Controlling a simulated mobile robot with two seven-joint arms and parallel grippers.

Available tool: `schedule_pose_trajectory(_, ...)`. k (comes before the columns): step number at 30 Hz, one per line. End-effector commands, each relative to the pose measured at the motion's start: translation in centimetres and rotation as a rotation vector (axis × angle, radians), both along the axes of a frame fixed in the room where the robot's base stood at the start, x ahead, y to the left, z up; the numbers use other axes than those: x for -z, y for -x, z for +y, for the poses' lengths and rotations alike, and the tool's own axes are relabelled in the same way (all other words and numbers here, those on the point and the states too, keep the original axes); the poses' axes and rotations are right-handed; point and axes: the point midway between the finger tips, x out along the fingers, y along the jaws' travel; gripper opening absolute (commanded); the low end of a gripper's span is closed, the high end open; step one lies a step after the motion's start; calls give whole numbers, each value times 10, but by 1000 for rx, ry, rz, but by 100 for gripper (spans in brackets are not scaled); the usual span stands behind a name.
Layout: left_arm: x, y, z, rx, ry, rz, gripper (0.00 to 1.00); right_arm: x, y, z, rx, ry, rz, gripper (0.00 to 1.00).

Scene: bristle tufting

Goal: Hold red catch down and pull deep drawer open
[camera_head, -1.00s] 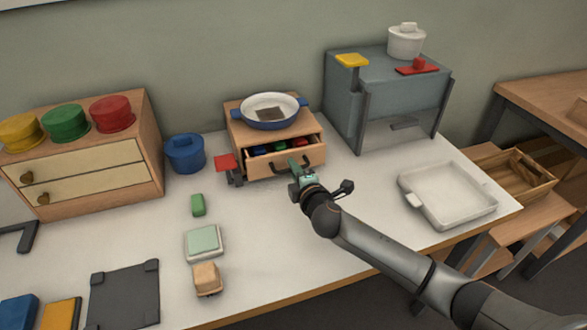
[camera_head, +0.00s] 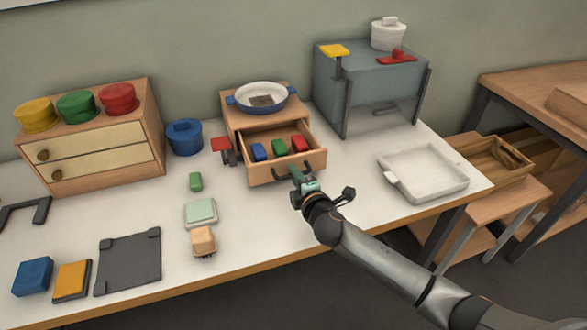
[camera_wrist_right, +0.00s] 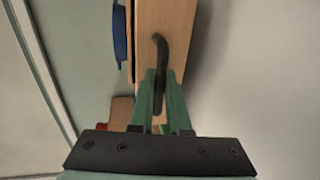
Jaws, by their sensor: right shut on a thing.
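The deep drawer (camera_head: 262,176) of the small wooden cabinet (camera_head: 237,121) stands well open, with blue, green and red blocks inside. My right gripper (camera_head: 296,175) is at the drawer's front. In the right wrist view its green fingers (camera_wrist_right: 160,82) are shut on the dark curved handle (camera_wrist_right: 160,48) of the drawer front (camera_wrist_right: 178,20). The red catch (camera_head: 221,144) sits on a dark post at the cabinet's left side, and nothing touches it. My left gripper is out of view.
A blue-rimmed pan (camera_head: 262,97) stands on the cabinet. A blue pot (camera_head: 184,138) is to the left, and a green block (camera_head: 196,182) lies in front. A white tray (camera_head: 425,180) is at the right. Tabletop is clear between the drawer and tray.

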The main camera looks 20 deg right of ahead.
Motion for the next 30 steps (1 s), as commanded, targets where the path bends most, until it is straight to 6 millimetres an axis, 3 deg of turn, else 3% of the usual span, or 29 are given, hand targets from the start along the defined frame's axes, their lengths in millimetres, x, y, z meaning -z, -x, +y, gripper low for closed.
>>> schedule_pose_trajectory(12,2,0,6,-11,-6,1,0,-1,5,0,0,1,-2,0)
schedule_pose_trajectory(13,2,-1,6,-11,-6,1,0,-1,5,0,0,1,-2,17)
schedule_pose_trajectory(20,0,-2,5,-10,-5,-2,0,-1,5,0,0,1,-2,43)
schedule_pose_trajectory(30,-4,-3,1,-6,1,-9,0,-1,7,-1,0,1,-2,45)
